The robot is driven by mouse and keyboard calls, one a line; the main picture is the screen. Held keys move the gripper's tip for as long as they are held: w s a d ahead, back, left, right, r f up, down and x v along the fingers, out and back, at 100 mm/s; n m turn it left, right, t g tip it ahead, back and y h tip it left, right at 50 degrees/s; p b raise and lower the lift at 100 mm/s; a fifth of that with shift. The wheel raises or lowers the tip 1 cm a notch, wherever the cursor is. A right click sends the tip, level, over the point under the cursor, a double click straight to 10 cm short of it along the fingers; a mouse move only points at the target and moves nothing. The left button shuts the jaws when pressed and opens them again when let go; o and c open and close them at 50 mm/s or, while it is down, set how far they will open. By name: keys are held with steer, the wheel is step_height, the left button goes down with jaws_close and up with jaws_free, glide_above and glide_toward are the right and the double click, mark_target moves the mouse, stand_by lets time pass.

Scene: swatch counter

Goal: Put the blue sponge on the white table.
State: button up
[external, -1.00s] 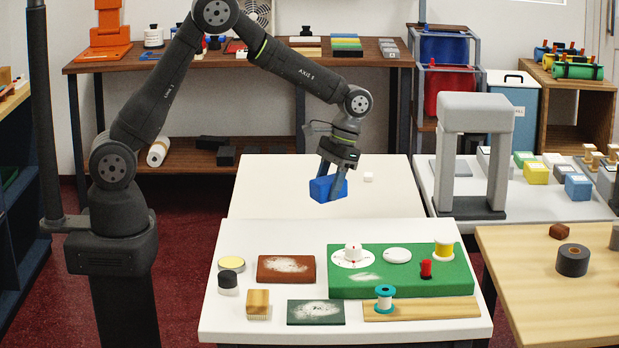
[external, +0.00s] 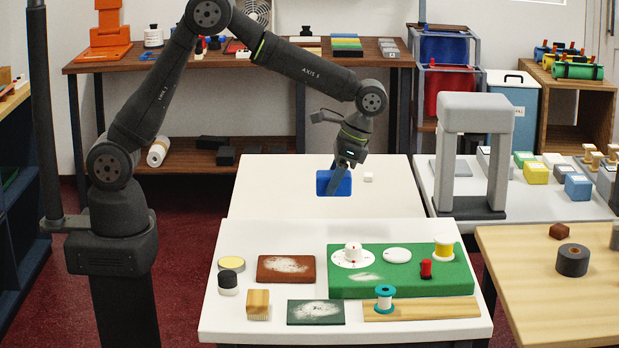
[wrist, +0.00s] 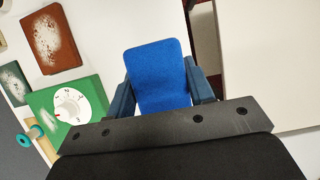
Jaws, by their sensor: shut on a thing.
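The blue sponge (external: 326,184) is held off the surface between the two fingers of my gripper (external: 343,176). In the wrist view the blue sponge (wrist: 158,72) sits upright between the fingers of my gripper (wrist: 160,88), one on each side. The white table (external: 215,318) in front carries several objects. Behind it is a bare cream-white table (external: 270,180). The wrist view shows the gap between the tables beside the sponge.
A green board (external: 400,284) with spools and discs lies on the front table. A brown pad (external: 287,269), dark green pad (external: 315,312), brush (external: 258,304) and tins stand at its left. A grey arch (external: 475,115) stands right.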

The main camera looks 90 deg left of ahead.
steer(key=r, duration=0.2)
steer(key=d+r, duration=0.1)
steer(key=r, duration=0.1)
steer(key=shift+r, duration=0.2)
steer(key=d+n+h, duration=0.2)
steer(key=d+n, duration=0.4)
steer(key=d, duration=1.1)
steer(key=n+t+h, duration=0.2)
steer(key=n+t, duration=0.1)
steer(key=n, duration=0.4)
glide_above(302, 315)
steer(key=a, duration=0.1)
steer(key=shift+w+a+f, duration=0.1)
steer(key=shift+w+f, duration=0.05)
steer(key=shift+f, duration=2.8)
steer(key=shift+w+a+f, duration=0.1)
steer(key=shift+w+f, duration=0.05)
steer(key=shift+f, duration=2.8)
steer(key=shift+f, duration=0.25)
steer(key=o, duration=1.1)
steer(key=v, duration=1.7)
steer(key=shift+w+a, duration=0.2)
steer(key=shift+w, duration=0.05)
